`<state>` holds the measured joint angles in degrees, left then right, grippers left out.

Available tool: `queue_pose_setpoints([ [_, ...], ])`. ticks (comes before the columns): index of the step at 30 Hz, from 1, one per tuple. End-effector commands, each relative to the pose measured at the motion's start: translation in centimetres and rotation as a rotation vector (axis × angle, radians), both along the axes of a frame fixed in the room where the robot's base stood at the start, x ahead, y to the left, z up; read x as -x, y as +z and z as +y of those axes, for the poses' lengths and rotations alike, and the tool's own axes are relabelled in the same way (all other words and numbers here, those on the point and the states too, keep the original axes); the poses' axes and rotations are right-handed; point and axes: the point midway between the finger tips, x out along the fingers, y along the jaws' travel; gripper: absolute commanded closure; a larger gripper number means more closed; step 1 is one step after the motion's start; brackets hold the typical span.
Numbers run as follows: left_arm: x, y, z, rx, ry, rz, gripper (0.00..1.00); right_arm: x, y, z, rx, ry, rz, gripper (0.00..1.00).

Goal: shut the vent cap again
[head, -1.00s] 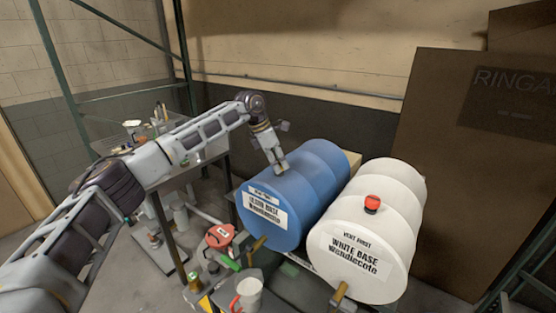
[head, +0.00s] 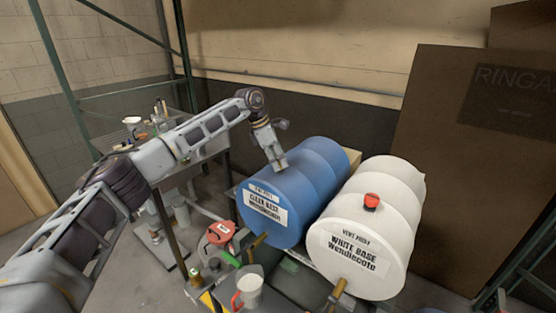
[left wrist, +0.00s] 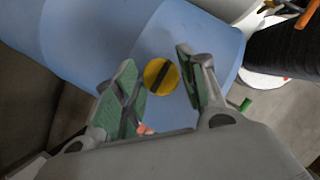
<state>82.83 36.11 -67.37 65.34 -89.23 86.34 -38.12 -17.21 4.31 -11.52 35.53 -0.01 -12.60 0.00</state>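A yellow round vent cap (left wrist: 161,76) with a dark bar across it sits on the top side of the blue drum (head: 325,180). In the left wrist view it shows between the two fingers of my left gripper (left wrist: 157,62), which is open with green-padded fingers apart. I cannot tell how far the fingertips are from the cap. In the head view my left gripper (head: 279,162) points down at the drum's top and hides the cap. The white drum (head: 400,195) beside it has a red cap (head: 371,201) standing on top. My right gripper does not show.
A red safety can (head: 220,234), a white jug (head: 249,288) with a red handle and other small items stand below the drums' front. A metal table (head: 213,145) with containers is behind my left arm. A large brown board (head: 450,170) stands at the right.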

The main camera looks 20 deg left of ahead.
Motion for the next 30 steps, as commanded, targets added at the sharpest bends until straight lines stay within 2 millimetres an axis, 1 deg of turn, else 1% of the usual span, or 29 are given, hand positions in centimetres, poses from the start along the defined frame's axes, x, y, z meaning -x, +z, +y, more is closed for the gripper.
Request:
queue_pose_setpoints([
  [1, 0.0, 0.0, 0.0, 0.0, 0.001, 0.0, 0.48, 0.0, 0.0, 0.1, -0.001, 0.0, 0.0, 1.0],
  [2, 0.0, 0.0, 0.0, 0.0, 0.001, 0.0, 0.45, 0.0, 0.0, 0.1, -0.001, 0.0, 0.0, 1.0],
  [3, 0.0, 0.0, 0.0, 0.0, 0.001, 0.0, 0.43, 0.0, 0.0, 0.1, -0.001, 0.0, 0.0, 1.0],
  [9, 0.0, -0.1, 0.0, 0.0, 0.001, 0.002, 0.43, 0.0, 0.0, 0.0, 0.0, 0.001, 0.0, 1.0],
  [12, 0.0, 0.0, 0.0, 0.0, 0.001, 0.002, 0.43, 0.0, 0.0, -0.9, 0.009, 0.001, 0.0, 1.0],
  [17, 0.1, 0.4, 0.2, 0.001, 0.001, 0.001, 0.43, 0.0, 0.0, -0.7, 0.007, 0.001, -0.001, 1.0],
  [23, 0.3, 2.1, 0.7, 0.001, 0.001, 0.0, 0.43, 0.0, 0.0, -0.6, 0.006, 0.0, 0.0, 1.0],
  [30, 0.9, 5.2, 2.0, 0.0, 0.001, 0.0, 0.43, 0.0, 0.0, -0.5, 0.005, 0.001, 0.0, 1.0],
])
